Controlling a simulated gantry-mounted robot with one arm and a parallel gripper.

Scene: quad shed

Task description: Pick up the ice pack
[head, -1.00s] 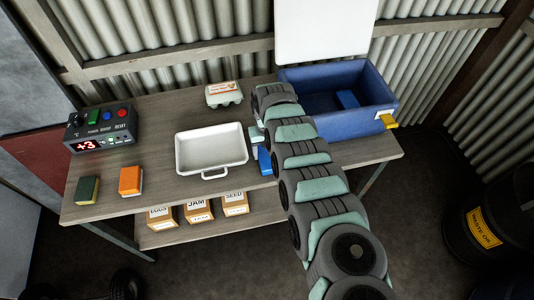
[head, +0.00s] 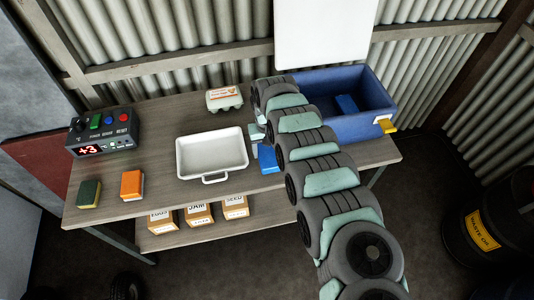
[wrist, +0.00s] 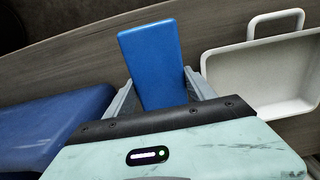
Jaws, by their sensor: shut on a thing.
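The blue ice pack (head: 268,158) is a flat block near the table's front edge, between the white tray and the blue cooler. It also shows in the wrist view (wrist: 153,62), between the two grey fingers of my gripper (wrist: 160,88). My gripper is shut on the ice pack, with its far end sticking out past the fingers. In the head view my gripper (head: 257,141) is mostly hidden by my arm. I cannot tell whether the pack touches the table.
A white tray (head: 184,172) stands left of my gripper, and an open blue cooler (head: 365,126) with a blue block (head: 347,104) inside stands to the right. An egg carton (head: 224,98) is behind. A sponge (head: 88,194) and an orange box (head: 132,185) lie far left.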

